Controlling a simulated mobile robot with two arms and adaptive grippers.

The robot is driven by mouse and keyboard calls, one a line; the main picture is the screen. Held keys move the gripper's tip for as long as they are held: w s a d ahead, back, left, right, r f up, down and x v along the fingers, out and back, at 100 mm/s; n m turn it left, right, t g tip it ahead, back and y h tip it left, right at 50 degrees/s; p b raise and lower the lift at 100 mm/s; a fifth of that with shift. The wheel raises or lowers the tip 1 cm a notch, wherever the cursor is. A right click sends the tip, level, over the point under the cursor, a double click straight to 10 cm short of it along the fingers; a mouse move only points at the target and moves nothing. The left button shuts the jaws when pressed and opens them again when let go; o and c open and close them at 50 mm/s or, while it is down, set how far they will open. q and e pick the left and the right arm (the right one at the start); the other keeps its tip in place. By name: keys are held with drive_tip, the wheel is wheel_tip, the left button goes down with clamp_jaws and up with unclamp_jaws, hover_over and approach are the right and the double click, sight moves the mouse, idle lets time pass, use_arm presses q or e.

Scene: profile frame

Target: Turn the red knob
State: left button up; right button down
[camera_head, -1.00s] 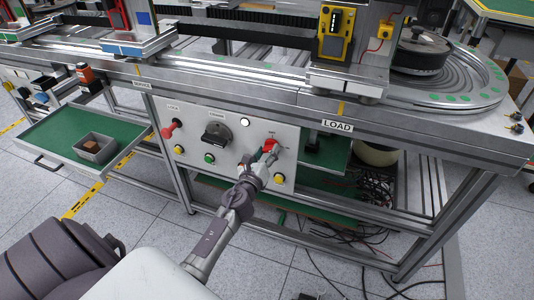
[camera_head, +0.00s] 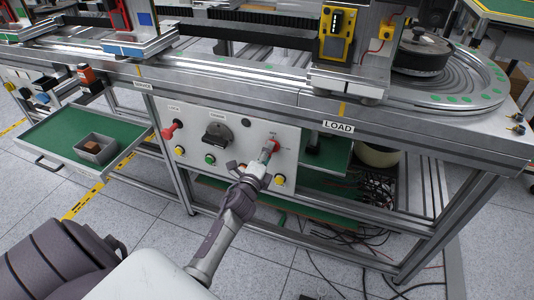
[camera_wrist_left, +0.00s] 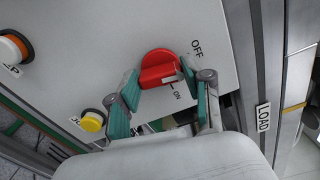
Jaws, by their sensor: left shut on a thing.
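The red knob (camera_head: 274,146) is on the right part of the pale control panel (camera_head: 228,172), below the table edge. In the left wrist view the red knob (camera_wrist_left: 158,66) sits between my left fingers, beside the labels "OFF" and "ON". A white mark on the knob lies by the "ON" label. My left gripper (camera_head: 268,152) reaches the knob from below. In the left wrist view the green finger pads of my left gripper (camera_wrist_left: 160,84) are shut on the knob's two sides. My right gripper is not in view.
The panel also holds a red lever knob (camera_head: 168,133), a black rotary switch (camera_head: 216,134), a green button (camera_head: 210,159) and yellow buttons (camera_head: 280,180). An open green drawer (camera_head: 60,135) juts out at left. Cables (camera_head: 365,187) hang at lower right.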

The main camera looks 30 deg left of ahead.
use_arm(q)
drive_tip(key=shift+f+n, duration=0.1)
drive_tip(key=shift+n, duration=1)
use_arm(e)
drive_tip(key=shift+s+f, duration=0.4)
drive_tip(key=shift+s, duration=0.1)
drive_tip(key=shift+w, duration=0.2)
use_arm(q)
drive_tip(key=o, duration=1.1)
drive_tip(key=shift+c, duration=0.2)
drive_tip(key=shift+o, duration=0.5)
drive_tip(key=v, duration=1.2)
drive_tip(key=shift+f, duration=0.15)
